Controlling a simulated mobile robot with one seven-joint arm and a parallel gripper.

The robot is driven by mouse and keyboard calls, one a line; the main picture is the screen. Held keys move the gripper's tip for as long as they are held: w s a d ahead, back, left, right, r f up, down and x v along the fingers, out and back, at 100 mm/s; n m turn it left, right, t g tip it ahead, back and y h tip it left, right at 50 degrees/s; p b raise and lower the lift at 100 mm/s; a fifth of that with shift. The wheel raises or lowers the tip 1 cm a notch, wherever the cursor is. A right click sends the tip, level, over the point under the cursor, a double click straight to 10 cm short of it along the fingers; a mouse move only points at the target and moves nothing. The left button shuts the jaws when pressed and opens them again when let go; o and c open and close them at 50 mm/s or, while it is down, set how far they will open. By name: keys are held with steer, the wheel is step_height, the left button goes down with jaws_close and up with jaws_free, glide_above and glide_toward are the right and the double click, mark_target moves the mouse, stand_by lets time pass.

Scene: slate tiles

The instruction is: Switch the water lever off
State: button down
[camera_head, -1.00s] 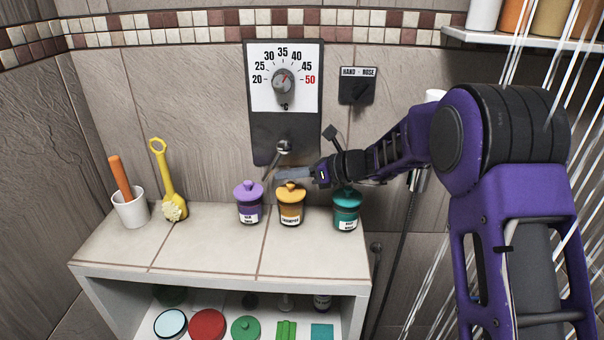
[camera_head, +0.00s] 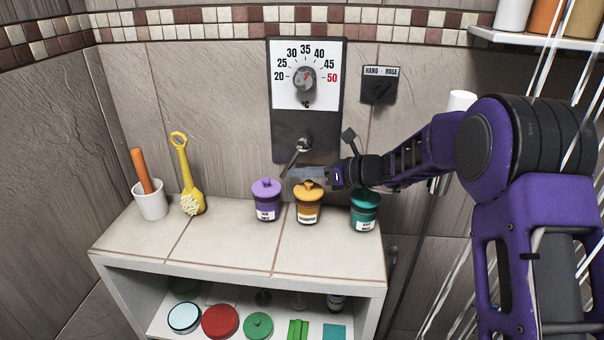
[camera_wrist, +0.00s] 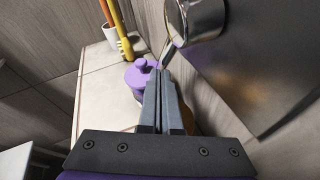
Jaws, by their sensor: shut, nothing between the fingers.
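The chrome water lever (camera_head: 295,157) hangs from a round hub on the dark lower part of the temperature panel (camera_head: 306,122). It points down and to the left. In the wrist view its hub (camera_wrist: 198,18) is at the top, and the thin lever arm (camera_wrist: 170,48) runs down towards my fingertips. My gripper (camera_head: 289,173) is shut and empty, just below the hub by the lever's lower end. It also shows in the wrist view (camera_wrist: 161,73). I cannot tell whether the fingers touch the lever. White water streaks (camera_head: 553,75) fall at the right.
Purple (camera_head: 266,201), orange (camera_head: 308,204) and teal (camera_head: 364,212) jars stand on the tiled ledge (camera_head: 190,250), close below my gripper. A yellow brush (camera_head: 186,180) and a white cup (camera_head: 150,202) stand at the left. A hand/rose switch (camera_head: 380,86) is right of the panel.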

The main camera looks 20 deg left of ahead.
steer(key=shift+a+y, duration=0.15)
steer(key=shift+y, duration=0.15)
steer(key=shift+a, duration=0.1)
steer(key=shift+s+a+r+b, duration=0.1)
steer(key=shift+s+a+b, duration=0.15)
steer(key=shift+b, duration=0.25)
steer(key=a+r+y, duration=0.1)
steer(key=a+r+m+y, duration=0.1)
steer(key=y, duration=0.1)
steer(key=s+a+r+y, duration=0.1)
steer(key=a, duration=0.1)
steer(key=shift+r+m+y, duration=0.15)
steer(key=shift+m+y, duration=0.15)
stand_by(0.5)
